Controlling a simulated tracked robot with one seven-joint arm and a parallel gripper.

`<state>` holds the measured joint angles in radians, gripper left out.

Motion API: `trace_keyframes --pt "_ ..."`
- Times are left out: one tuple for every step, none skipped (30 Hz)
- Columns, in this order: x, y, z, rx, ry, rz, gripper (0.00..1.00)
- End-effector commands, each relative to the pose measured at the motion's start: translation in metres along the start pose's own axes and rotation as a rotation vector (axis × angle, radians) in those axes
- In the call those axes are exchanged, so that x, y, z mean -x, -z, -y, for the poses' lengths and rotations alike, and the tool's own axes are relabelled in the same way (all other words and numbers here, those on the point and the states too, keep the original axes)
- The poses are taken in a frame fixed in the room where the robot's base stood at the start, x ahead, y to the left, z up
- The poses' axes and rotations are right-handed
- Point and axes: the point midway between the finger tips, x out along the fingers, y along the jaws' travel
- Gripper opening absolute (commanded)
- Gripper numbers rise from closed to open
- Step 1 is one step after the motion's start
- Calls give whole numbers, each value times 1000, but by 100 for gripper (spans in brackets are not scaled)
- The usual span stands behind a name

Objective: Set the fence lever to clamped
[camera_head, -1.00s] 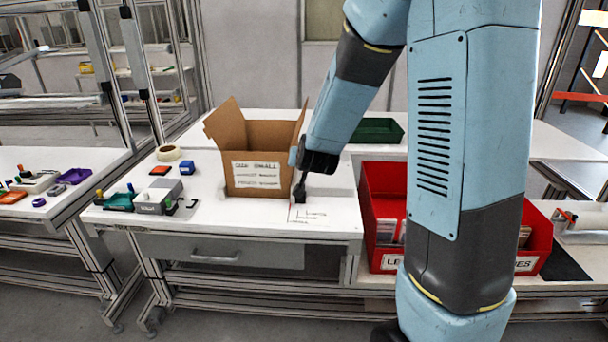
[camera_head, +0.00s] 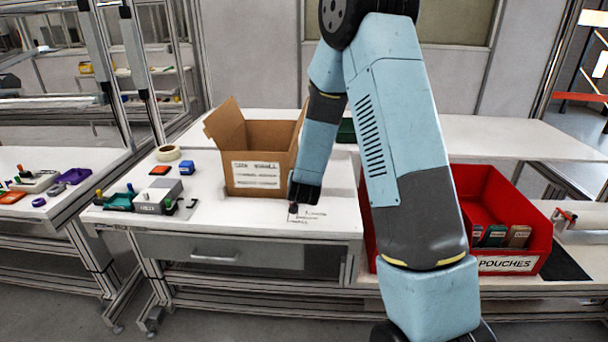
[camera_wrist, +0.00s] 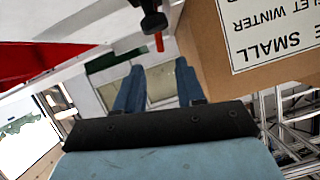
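A small red lever (camera_head: 566,216) stands tilted on a pale fixture (camera_head: 590,226) at the far right of the head view. It looks like the fence lever, but it is too small to tell whether it is clamped. My gripper (camera_head: 293,208) is dark and points down just above the white table, in front of the cardboard box, far left of the lever. The gripper is too small there to show its opening.
An open cardboard box (camera_head: 255,177) stands left of my gripper. A red bin (camera_head: 510,264), labelled POUCHES, stands between my gripper and the lever, partly behind my arm. A dark mat (camera_head: 567,262) lies beside the bin.

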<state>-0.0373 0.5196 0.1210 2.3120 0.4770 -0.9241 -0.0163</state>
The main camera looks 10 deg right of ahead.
Motion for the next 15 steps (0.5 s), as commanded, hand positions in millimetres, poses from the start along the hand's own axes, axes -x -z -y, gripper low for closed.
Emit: trace_keyframes --pt "-10 0 -1 -1 -2 0 38" --pt "-16 0 -1 -1 -2 0 38" --pt "-23 0 -1 -1 -2 0 38" --pt "-28 0 -1 -2 -2 0 38" --pt "-33 -1 -1 -1 -2 1 38" --pt "-40 0 -1 -2 -2 0 38" --pt "-45 0 -1 -1 -2 1 38" --pt "-50 0 -1 -1 -2 1 38" --pt "-56 0 -1 -1 -2 0 38" --pt "-60 0 -1 0 -2 0 38" --pt "-64 0 -1 0 -1 0 38" --pt "-69 0 -1 0 -2 0 38" --pt "-72 0 -1 0 -2 0 38" --pt "-74 0 -1 0 -2 0 38" --pt "-78 0 -1 0 -2 0 38"
